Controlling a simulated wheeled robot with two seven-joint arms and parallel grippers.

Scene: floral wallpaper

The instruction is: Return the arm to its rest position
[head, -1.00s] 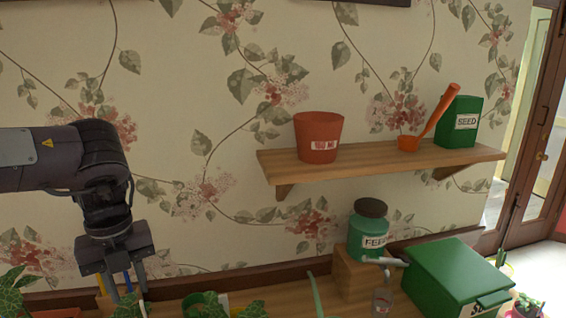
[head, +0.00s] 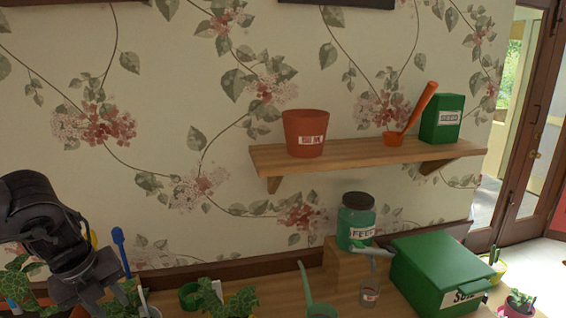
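My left arm comes in at the lower left of the head view, with its gripper (head: 92,298) pointing down at the bottom edge. The gripper is near leafy plants and a blue-handled tool (head: 120,248). Its fingertips are partly cut off and overlap the leaves, so I cannot tell whether it is open or shut. I see nothing clearly held in it. My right gripper is not in view.
A wooden shelf (head: 275,158) holds an orange pot (head: 305,128), an orange scoop (head: 410,112) and a green seed box (head: 442,118). Below stand a green feed jar (head: 356,215) on a wooden block (head: 345,266), a glass (head: 370,292) and a green bin (head: 445,260).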

